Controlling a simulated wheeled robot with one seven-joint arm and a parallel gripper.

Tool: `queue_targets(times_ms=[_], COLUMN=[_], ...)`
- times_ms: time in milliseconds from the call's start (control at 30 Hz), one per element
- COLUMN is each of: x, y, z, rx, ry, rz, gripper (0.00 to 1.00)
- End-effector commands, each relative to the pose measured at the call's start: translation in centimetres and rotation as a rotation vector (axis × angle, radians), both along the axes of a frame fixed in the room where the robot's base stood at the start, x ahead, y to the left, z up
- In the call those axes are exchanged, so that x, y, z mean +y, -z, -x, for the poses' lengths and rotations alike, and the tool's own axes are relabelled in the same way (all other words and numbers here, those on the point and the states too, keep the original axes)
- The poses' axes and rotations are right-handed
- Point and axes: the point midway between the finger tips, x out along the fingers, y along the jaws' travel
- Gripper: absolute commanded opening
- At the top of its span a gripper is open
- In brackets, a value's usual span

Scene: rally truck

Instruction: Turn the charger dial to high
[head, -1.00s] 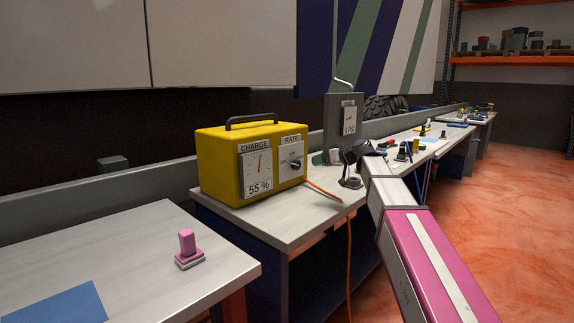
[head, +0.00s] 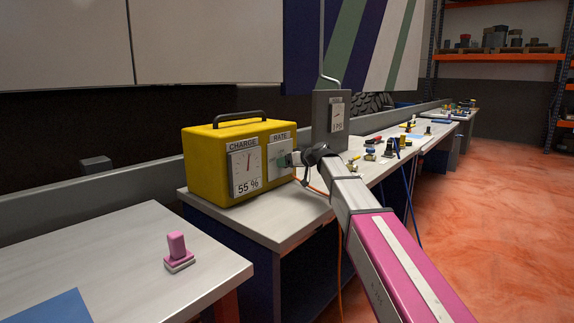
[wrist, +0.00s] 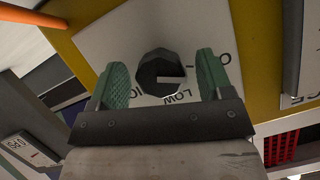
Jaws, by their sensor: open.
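The yellow charger (head: 213,150) stands on the workbench, with a CHARGE panel (head: 245,172) reading 55 % and a RATE panel (head: 279,150) to its right. In the wrist view the black dial (wrist: 160,72) sits on the white rate plate (wrist: 110,50), with LOW readable below it and other lettering partly covered. My gripper (head: 290,159) is at the rate panel and hides the dial in the head view. In the wrist view my gripper (wrist: 162,80) is open, its green-padded fingers on either side of the dial, with gaps showing.
An orange cable (head: 312,187) runs from the charger over the bench edge. A pink stamp-like object (head: 178,252) is on the nearer table (head: 120,260). Several small items lie on the farther benches.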

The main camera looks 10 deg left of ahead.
Motion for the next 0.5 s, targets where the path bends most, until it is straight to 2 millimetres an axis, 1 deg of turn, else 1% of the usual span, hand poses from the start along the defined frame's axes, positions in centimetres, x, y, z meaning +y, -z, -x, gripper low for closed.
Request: queue_targets(times_ms=[300,333,367,400,467,500], x=[0.21,0.21,0.20,0.20,0.20,0.19], y=[0.11,0.11,0.10,0.10,0.10,0.09], z=[-0.08,-0.09,-0.09,-0.09,-0.09,-0.08], rx=[0.000,0.000,0.000,0.000,0.000,0.000], ry=[0.000,0.000,0.000,0.000,0.000,0.000], rz=[0.000,0.000,0.000,0.000,0.000,0.000], gripper=[0.73,0.66,0.56,0.43,0.24,0.23])
